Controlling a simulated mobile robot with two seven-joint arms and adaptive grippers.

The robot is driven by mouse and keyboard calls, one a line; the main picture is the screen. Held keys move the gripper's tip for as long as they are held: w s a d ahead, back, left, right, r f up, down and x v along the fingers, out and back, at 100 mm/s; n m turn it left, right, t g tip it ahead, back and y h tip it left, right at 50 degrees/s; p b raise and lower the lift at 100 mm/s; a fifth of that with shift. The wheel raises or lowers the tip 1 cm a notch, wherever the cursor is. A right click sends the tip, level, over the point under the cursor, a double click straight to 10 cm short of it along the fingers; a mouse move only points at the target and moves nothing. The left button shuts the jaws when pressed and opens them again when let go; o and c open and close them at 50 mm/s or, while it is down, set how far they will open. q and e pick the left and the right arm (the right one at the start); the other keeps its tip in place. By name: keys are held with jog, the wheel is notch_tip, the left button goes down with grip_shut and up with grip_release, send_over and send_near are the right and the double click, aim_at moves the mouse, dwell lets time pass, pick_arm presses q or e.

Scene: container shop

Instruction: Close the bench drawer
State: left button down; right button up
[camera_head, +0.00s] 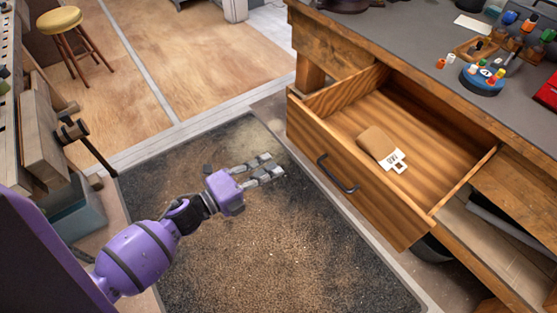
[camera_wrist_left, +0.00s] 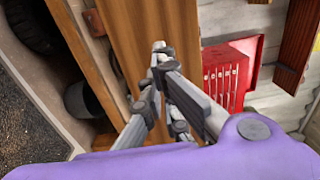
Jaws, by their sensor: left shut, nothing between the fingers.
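The wooden bench drawer (camera_head: 398,224) is pulled well out from the bench (camera_head: 440,62), with its inside showing. A dark bar handle (camera_head: 338,174) is on its front. A brown item (camera_head: 376,142) with a white tag (camera_head: 393,161) lies inside. My left gripper (camera_head: 274,168) is shut and empty, in front of the drawer's left end and apart from it, over the dark mat. In the left wrist view the gripper fingers (camera_wrist_left: 160,62) point toward a wooden panel (camera_wrist_left: 138,32); I cannot tell for sure which part it is. My right gripper is not in view.
Small coloured items and a round blue holder (camera_head: 482,79) stand on the bench top. A dark mat (camera_head: 270,250) covers the floor before the drawer. A stool (camera_head: 62,20) stands far left. A red container (camera_wrist_left: 228,72) shows in the left wrist view.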

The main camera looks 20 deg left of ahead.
aim_at(313, 142)
pick_arm(q)
jog(key=p+x, duration=0.1)
jog(key=x, duration=1)
jog(key=shift+w+r, duration=0.1)
jog(key=shift+w+d, duration=0.35)
jog(key=shift+w, duration=0.1)
